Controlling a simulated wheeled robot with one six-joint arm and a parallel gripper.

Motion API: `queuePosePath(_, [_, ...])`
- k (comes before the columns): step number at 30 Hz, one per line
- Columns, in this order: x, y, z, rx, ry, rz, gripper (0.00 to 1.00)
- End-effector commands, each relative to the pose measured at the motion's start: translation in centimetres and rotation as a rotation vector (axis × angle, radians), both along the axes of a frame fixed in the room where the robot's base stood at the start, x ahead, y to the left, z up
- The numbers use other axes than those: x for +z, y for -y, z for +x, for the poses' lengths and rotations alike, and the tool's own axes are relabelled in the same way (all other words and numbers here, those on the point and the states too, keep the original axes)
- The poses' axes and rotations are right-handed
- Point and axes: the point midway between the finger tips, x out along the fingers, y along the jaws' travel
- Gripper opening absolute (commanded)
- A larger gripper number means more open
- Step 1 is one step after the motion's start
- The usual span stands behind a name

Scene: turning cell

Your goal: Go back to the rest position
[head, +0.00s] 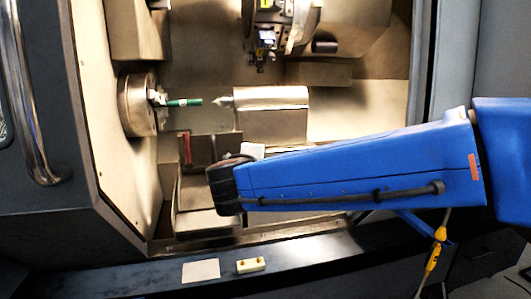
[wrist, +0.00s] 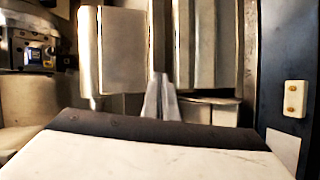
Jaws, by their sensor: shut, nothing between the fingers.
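My blue arm reaches in from the right in the head view, its dark wrist end inside the lathe's open doorway. My gripper (wrist: 161,97) shows in the wrist view with its two grey fingers together and nothing between them. In the head view the fingers are hidden behind the arm. A green rod (head: 183,102) sits in the lathe chuck (head: 138,104), to the left of and above my wrist end. It points right towards the tailstock tip (head: 222,102), with a small gap between them.
The tailstock body (head: 271,117) stands just behind my arm. A tool turret (head: 280,25) hangs above. A cream block (head: 251,265) with two knobs and a pale square card (head: 201,270) lie on the front sill. A door handle (head: 30,100) is at the left.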

Motion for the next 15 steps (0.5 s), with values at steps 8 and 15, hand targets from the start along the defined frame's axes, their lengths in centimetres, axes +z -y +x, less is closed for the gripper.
queuePosePath(8, [-4.2,15.4,-3.1,-0.277,-0.199,0.176,0.00])
queuePosePath(15, [-8.4,24.6,-8.8,-0.483,-0.348,0.368,0.00])
